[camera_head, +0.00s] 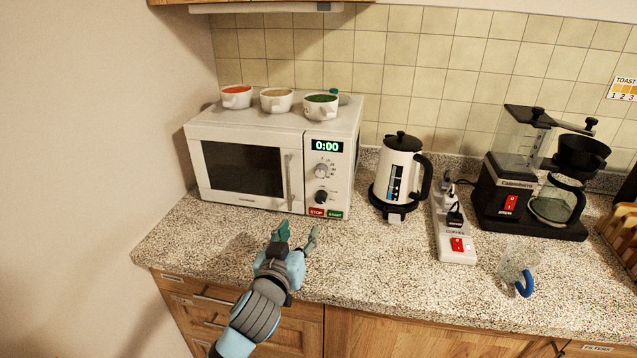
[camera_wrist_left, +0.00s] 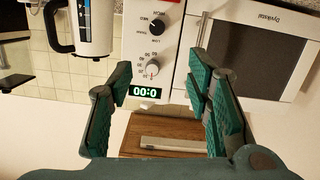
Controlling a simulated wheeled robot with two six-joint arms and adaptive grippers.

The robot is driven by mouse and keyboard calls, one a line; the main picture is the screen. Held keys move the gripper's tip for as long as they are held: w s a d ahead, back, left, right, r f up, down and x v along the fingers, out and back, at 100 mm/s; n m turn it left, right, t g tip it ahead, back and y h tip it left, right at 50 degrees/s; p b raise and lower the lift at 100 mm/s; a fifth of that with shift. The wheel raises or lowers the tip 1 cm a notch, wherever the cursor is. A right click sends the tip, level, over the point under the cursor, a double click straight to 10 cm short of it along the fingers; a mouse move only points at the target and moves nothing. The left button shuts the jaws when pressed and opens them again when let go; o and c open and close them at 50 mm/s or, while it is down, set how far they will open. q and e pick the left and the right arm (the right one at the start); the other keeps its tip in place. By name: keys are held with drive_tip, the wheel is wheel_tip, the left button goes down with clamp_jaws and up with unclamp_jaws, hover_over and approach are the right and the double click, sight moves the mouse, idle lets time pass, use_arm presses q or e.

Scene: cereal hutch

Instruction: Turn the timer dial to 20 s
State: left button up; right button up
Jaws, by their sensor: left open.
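The white microwave (camera_head: 250,125) stands at the back left of the counter. Its green display (camera_head: 328,147) reads 0:00. Just below the display is the light-coloured timer dial (camera_head: 321,171) with a scale around it, and below that a black knob (camera_head: 320,197). My left gripper (camera_head: 298,237) is open and empty in front of the microwave, apart from the panel. In the left wrist view the picture is upside down; the timer dial (camera_wrist_left: 152,68), display (camera_wrist_left: 145,92) and black knob (camera_wrist_left: 157,24) show between the open fingers (camera_wrist_left: 160,85). My right gripper is out of view.
Three bowls (camera_head: 276,100) stand on top of the microwave. A kettle (camera_head: 400,168) is right of it, then a power strip (camera_head: 455,230), a coffee maker (camera_head: 525,190) and a glass mug (camera_head: 517,268). The counter in front of the microwave is clear.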

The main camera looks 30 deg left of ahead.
use_arm(q)
drive_tip(key=t, duration=0.2)
approach(320, 174)
drive_tip(key=shift+n, duration=0.3)
drive_tip(key=x, duration=0.8)
drive_tip(key=shift+w+a, duration=0.1)
drive_tip(key=shift+w, duration=0.25)
drive_tip(key=shift+s, duration=0.1)
clamp_jaws()
